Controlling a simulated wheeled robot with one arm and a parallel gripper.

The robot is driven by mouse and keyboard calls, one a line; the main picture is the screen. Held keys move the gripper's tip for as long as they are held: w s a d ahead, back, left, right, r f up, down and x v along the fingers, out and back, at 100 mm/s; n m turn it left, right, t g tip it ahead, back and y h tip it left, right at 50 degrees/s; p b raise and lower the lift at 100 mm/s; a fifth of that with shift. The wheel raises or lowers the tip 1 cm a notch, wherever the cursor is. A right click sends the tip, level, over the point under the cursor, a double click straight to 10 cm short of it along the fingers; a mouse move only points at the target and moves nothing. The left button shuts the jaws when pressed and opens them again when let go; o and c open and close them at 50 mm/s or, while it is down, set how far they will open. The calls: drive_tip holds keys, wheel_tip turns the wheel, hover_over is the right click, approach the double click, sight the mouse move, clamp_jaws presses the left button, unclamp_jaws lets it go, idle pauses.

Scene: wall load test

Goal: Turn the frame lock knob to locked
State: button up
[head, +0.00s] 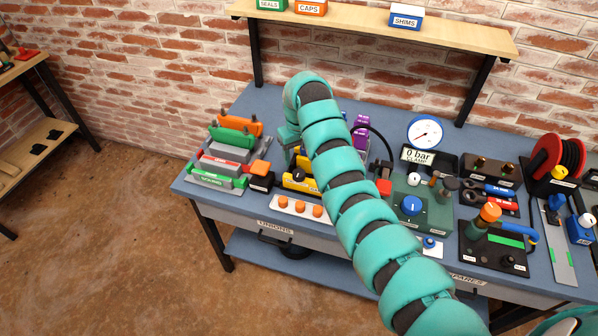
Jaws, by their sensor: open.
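My teal segmented arm (343,170) reaches from the lower right over the workbench and bends down at its far end, near the back of the bench. My gripper is hidden behind the arm, so its fingers do not show. A yellow fixture (309,187) with a black knob (298,174) sits just left of the arm, partly covered by it. A round blue knob (411,206) with a white mark is on a green block right of the arm. I cannot read which knob is the frame lock, nor a locked mark.
The blue workbench (245,112) carries a pressure gauge (425,133) above a "0 bar" sign, red-green clamps (217,172) at left, orange caps (300,206) in front and a red hose reel (556,158) at right. A wooden shelf (470,38) hangs above. The floor at left is clear.

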sight(299, 173)
drive_tip(key=shift+f+p, duration=1.05)
drive_tip(key=shift+f, duration=2.75)
drive_tip(key=c, duration=1)
drive_tip(key=shift+m+b, duration=0.3)
drive_tip(key=shift+b, duration=0.2)
drive_tip(key=m+b, duration=0.2)
drive_tip(key=b, duration=0.1)
drive_tip(key=shift+w+f+m, duration=0.1)
drive_tip(key=shift+f+m, duration=0.1)
drive_tip(key=shift+m, duration=0.2)
drive_tip(key=m+b, duration=0.5)
drive_tip(key=shift+b, duration=0.35)
drive_tip(key=m, duration=0.3)
drive_tip(key=m+b, duration=0.1)
drive_tip(key=m, duration=0.1)
drive_tip(key=shift+r, duration=0.25)
drive_tip(key=shift+m, duration=2.3)
